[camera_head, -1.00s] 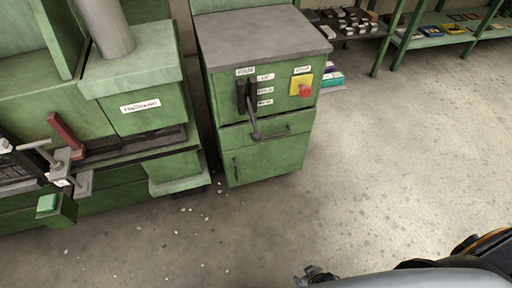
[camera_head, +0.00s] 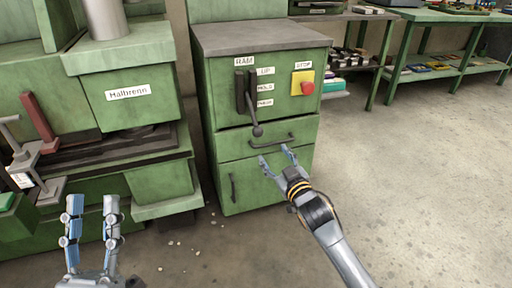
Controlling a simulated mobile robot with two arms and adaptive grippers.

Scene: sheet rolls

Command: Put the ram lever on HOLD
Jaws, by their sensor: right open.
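The ram lever (camera_head: 251,112) is a dark handle on the front of the green control cabinet (camera_head: 225,150), under a RAM label. It slants down from a dark slotted plate (camera_head: 240,92), and its round knob (camera_head: 257,131) sits below the lowest label. The HOLD label (camera_head: 265,87) is between UP and a lowest label too blurred to read surely. My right gripper (camera_head: 277,160) is open and empty, in front of the cabinet, below and right of the knob in the picture, apart from it. My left gripper (camera_head: 91,205) is open and empty at lower left.
A red stop button (camera_head: 307,88) on a yellow plate is right of the lever. A drawer handle (camera_head: 272,142) is just below the knob. A green press (camera_head: 128,90) stands at left. Shelves (camera_head: 440,70) stand behind at right. The floor (camera_head: 430,180) at right is clear.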

